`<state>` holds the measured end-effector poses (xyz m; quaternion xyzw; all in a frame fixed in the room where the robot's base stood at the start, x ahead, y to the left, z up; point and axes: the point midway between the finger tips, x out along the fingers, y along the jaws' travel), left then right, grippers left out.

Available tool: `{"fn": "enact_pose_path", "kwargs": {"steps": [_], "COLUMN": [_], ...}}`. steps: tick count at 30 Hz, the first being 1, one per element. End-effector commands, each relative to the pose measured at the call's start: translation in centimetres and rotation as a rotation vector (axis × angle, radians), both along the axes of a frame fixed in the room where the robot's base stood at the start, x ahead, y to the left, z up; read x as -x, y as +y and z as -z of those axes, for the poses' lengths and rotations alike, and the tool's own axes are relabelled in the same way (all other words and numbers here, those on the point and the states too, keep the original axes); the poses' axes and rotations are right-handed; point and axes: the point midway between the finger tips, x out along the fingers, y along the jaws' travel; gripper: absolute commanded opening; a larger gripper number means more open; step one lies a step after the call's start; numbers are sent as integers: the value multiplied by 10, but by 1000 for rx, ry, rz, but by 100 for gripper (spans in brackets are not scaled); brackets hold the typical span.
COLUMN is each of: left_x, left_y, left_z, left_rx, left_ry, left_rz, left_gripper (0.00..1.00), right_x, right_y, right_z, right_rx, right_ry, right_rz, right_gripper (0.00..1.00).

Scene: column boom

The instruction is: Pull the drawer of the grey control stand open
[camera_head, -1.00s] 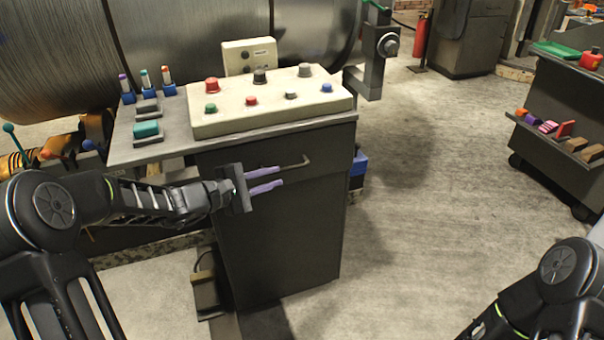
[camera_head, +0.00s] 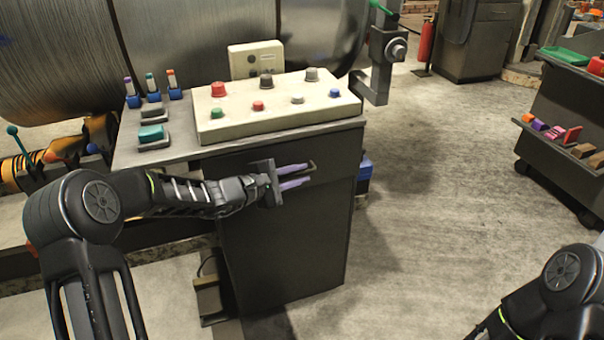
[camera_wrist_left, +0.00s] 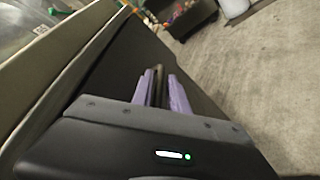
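The grey control stand (camera_head: 280,245) stands in the middle of the head view. Its drawer front (camera_head: 338,163) lies just below the top and looks flush with the stand. A thin bar handle (camera_head: 314,165) is on the drawer, mostly hidden by my left gripper (camera_head: 295,177). The wrist view shows the dark handle bar (camera_wrist_left: 158,86) between the two purple fingers of that gripper (camera_wrist_left: 161,92). The fingers stand apart, with a narrow gap showing beside the bar. My right arm is at the lower right; its gripper is out of frame.
A cream button panel (camera_head: 275,108) with several knobs sits on the stand's top. Switches and a teal button (camera_head: 151,133) are to its left. A grey crank post (camera_head: 381,60) rises at the right corner. Floor (camera_head: 430,200) right of the stand is clear up to a dark shelf cart (camera_head: 570,130).

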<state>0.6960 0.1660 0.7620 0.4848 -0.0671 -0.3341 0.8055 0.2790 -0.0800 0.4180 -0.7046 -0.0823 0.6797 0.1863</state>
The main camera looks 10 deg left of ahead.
Motion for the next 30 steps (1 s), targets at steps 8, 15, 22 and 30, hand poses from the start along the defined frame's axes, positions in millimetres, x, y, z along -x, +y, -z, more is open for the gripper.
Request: {"fn": "enact_pose_path", "kwargs": {"steps": [8,15,22,30], "left_x": [0,0,0,-1], "left_y": [0,1,1,2], "left_z": [0,0,0,0], "left_rx": [0,-1,-2,-2], "left_ry": [0,0,0,0], "left_rz": [0,-1,-3,-4], "left_gripper": [2,0,0,0], "right_x": [0,0,0,0], "right_y": [0,0,0,0], "right_z": [0,0,0,0], "right_rx": [0,0,0,0], "right_ry": [0,0,0,0], "right_rz": [0,0,0,0], "right_gripper": [0,0,0,0]}}
